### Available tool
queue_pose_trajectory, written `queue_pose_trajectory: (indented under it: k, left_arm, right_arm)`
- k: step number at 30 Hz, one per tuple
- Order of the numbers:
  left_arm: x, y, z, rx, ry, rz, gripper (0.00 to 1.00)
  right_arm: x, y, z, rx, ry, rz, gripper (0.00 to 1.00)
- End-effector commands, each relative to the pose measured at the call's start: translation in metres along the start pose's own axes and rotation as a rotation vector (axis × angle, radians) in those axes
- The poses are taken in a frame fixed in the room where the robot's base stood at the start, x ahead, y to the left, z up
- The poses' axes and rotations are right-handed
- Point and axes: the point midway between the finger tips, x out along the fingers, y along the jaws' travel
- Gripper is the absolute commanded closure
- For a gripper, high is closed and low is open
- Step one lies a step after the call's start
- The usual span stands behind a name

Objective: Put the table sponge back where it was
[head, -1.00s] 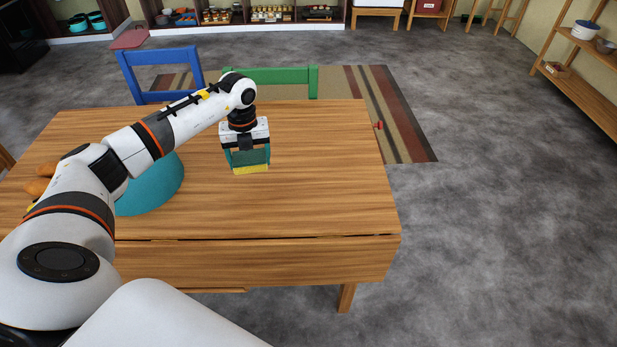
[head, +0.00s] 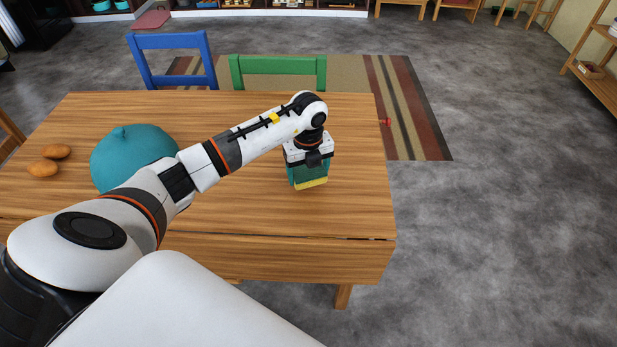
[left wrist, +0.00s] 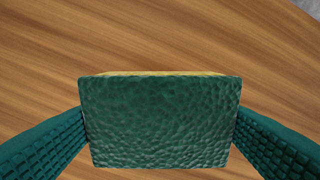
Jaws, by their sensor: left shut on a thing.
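The table sponge, green with a yellow layer, shows in the head view (head: 312,184) at the tips of my left gripper (head: 308,177). In the left wrist view the sponge's rough green face (left wrist: 160,122) fills the space between the two green ridged fingers, with a thin yellow edge beyond it. My left gripper is shut on the sponge and points down over the right part of the wooden table (head: 350,215). I cannot tell whether the sponge touches the tabletop. My right gripper is not in view.
A teal domed lid or dish (head: 132,150) and two brown rolls or potatoes (head: 45,166) are on the table's left. A blue chair (head: 172,42) and a green chair (head: 278,65) stand at the far edge. The tabletop around the sponge is clear.

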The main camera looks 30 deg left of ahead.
Motion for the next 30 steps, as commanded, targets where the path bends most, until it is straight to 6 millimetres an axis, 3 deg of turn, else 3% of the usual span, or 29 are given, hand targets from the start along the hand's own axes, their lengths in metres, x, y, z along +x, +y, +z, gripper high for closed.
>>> queue_pose_trajectory:
  k: [6, 16, 17, 21, 30]
  left_arm:
    - [0.029, 0.0, 0.001, 0.0, -0.002, -0.002, 0.45]
    - [0.033, 0.0, 0.0, 0.001, -0.001, -0.001, 0.45]
    - [0.033, 0.0, 0.0, 0.001, -0.001, -0.001, 0.22]
    - [0.032, 0.0, 0.0, 0.001, -0.001, -0.001, 0.02]
    - [0.029, 0.0, 0.0, 0.001, -0.001, -0.001, 0.02]
  right_arm:
    - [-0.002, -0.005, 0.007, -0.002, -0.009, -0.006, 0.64]
    - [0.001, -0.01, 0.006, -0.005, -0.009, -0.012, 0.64]
    - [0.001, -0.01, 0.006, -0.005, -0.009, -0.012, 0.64]
    - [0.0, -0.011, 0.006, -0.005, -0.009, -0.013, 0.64]
    - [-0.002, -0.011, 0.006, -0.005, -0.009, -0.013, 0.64]
